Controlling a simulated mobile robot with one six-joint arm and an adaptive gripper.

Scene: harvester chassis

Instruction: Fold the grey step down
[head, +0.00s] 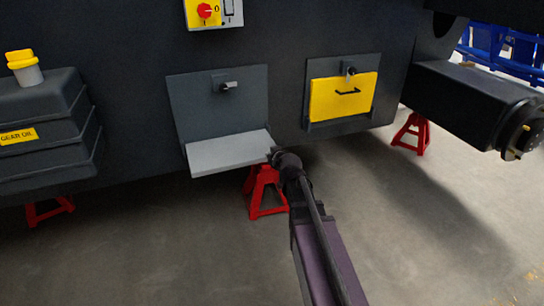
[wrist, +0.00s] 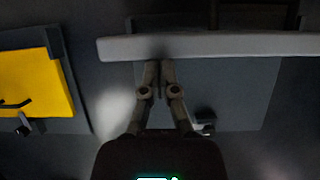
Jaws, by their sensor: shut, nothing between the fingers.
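The grey step (head: 229,153) stands out from the lower edge of its dark grey panel (head: 193,105) in the head view, lying about level. In the wrist view the step (wrist: 225,46) shows nearly edge-on as a pale bar across the top. My gripper (head: 274,154) is at the step's right front corner. In the wrist view its fingers (wrist: 160,66) are together and empty, their tips at the bar's edge; I cannot tell whether they touch.
A yellow panel (head: 341,98) with a black handle is right of the step. Red stands (head: 264,190) are under the chassis, one just below the step. A gear oil tank (head: 45,130) is at the left, and a black beam (head: 470,100) juts out at the right. The front floor is clear.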

